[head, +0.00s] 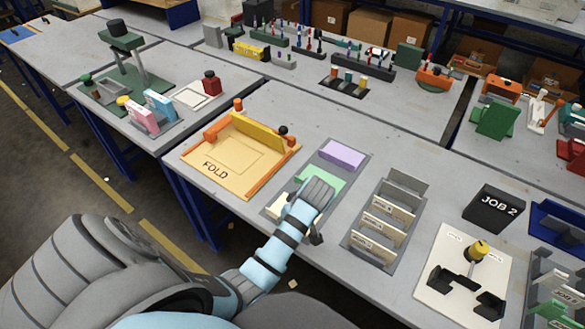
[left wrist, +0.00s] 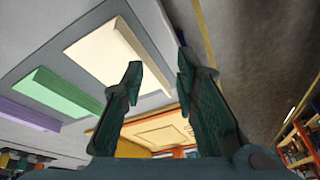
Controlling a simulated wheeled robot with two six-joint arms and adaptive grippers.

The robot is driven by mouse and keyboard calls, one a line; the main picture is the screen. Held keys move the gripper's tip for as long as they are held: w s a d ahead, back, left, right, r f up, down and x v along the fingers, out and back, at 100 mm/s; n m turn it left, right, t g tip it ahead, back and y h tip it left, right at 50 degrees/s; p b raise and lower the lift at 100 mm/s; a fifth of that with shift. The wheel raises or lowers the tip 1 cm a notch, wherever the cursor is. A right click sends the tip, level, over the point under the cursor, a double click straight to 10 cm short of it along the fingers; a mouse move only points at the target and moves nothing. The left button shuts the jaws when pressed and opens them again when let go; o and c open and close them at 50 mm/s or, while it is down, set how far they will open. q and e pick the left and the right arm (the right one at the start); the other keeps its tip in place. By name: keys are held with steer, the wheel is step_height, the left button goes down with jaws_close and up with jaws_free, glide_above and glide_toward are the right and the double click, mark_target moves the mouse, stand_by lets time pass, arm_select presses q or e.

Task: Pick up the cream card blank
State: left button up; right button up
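The cream card blank (head: 277,205) lies at the near end of a grey tray (head: 356,146), partly hidden by my left arm in the head view. The left wrist view shows the cream card (left wrist: 108,54) clearly, flat in the tray and left of the fingers. My left gripper (head: 316,238) is over the near end of the tray; its fingers are mostly hidden there. In the left wrist view the left gripper (left wrist: 159,70) is open, with nothing between its fingers. My right gripper is not in view.
A green blank (head: 325,178) and a purple blank (head: 342,154) share the tray. The orange FOLD board (head: 215,171) stands to the left. A card rack (head: 405,187) stands close on the right. The table edge is near.

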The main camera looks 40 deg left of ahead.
arm_select(q)
steer(key=w+r+n, duration=0.4)
steer(key=r, duration=0.3)
steer(key=shift+n+g+y, duration=0.3)
steer(key=shift+n+g, duration=0.1)
steer(key=shift+n, duration=0.2)
steer(key=b+x, duration=0.1)
steer(key=x, duration=0.3)
steer(key=b+x, duration=0.1)
steer(key=x, duration=0.3)
steer(key=s+b+x, duration=0.1)
steer(key=x, duration=0.4)
steer(key=shift+d+f, duration=0.25)
steer(key=shift+d, duration=0.1)
jaws_close()
